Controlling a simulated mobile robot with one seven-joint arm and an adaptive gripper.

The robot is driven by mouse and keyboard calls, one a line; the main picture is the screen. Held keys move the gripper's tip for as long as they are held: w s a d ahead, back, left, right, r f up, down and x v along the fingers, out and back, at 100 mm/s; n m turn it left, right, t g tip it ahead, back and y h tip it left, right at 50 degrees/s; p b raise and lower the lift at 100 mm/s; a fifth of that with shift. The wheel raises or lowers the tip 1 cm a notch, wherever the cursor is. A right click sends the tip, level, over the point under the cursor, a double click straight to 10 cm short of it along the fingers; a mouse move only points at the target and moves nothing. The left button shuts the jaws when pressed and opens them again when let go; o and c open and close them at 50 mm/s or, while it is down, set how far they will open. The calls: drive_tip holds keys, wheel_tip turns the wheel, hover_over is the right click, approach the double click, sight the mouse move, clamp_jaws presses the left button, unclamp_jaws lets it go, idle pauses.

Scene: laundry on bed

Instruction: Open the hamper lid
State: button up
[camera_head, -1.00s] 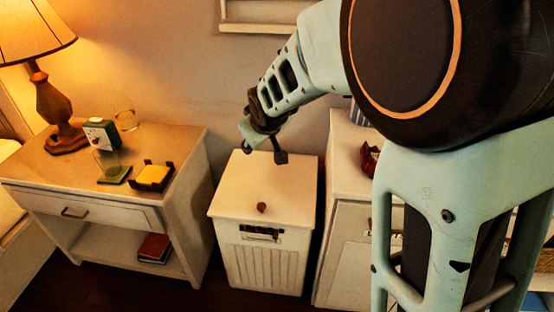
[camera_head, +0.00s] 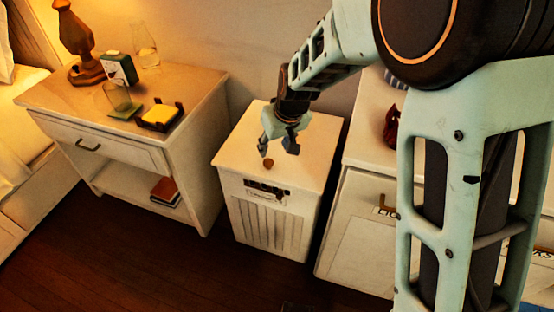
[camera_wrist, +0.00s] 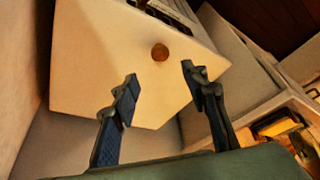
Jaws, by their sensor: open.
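The white hamper (camera_head: 262,222) stands on the floor between the nightstand and a white cabinet. Its flat lid (camera_head: 300,170) is shut, with a small round brown knob (camera_head: 268,163) near the front edge. My gripper (camera_head: 277,150) hangs above the lid just behind the knob, fingers pointing down. In the wrist view the knob (camera_wrist: 160,52) lies beyond the fingertips, between their lines, and the open fingers (camera_wrist: 158,82) are apart and empty. The lid (camera_wrist: 105,50) fills much of the wrist view. The gripper does not appear to touch the knob.
The nightstand (camera_head: 185,88) at left holds a lamp (camera_head: 80,40), a glass, a green and white box (camera_head: 120,67) and a yellow pad in a dark holder (camera_head: 158,117). The white cabinet (camera_head: 358,235) stands close on the right, with a dark red item (camera_head: 392,125) on top. Open floor lies in front.

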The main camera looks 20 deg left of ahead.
sight(268, 161)
drive_tip(key=b+x, duration=0.2)
drive_tip(key=x, duration=0.8)
drive_tip(key=shift+w+a+f+b, duration=0.1)
drive_tip(key=shift+a+f+b, duration=0.1)
drive_tip(key=shift+b, duration=0.1)
clamp_jaws()
